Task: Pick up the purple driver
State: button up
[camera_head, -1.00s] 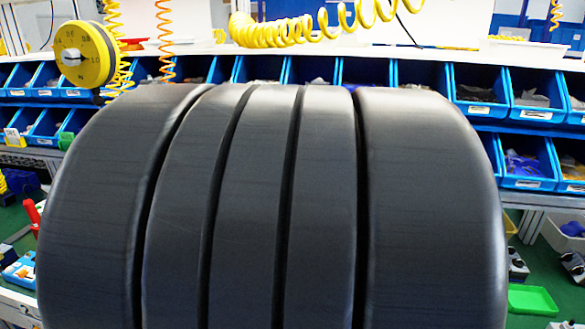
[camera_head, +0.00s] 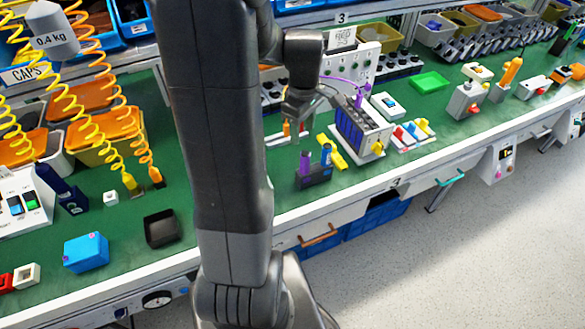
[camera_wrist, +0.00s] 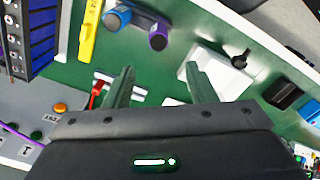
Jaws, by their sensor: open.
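The purple driver (camera_head: 326,155) stands upright in a dark holder (camera_head: 314,178) on the green bench, beside a blue driver (camera_head: 304,163). In the wrist view the purple driver's round end (camera_wrist: 158,38) shows near the top, with the blue driver (camera_wrist: 117,18) to its left. My gripper (camera_head: 308,124) is open and empty, behind and above the holder in the head view. In the wrist view, the purple driver lies beyond my fingertips (camera_wrist: 158,72), not between them. The driver's lower part is hidden in the holder.
A yellow object (camera_head: 333,153) and a box with dark slots (camera_head: 363,132) stand close to the right of the holder. A small red-handled part (camera_wrist: 96,95) lies near my left fingertip. A black bin (camera_head: 161,229) is left of my arm. Some bare green bench lies around the holder.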

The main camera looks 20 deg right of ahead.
aim_at(303, 151)
notch_tip(303, 151, down, 8)
jog(key=shift+d+f, duration=0.15)
jog(key=shift+s+f+p, duration=0.15)
jog(key=shift+f+p, duration=0.5)
jog(key=shift+f, duration=1.95)
jog(key=shift+d, duration=0.1)
jog(key=c, duration=1.1)
notch_tip(303, 151, up, 10)
jog(key=shift+r+b, duration=0.1)
jog(key=shift+b, duration=0.3)
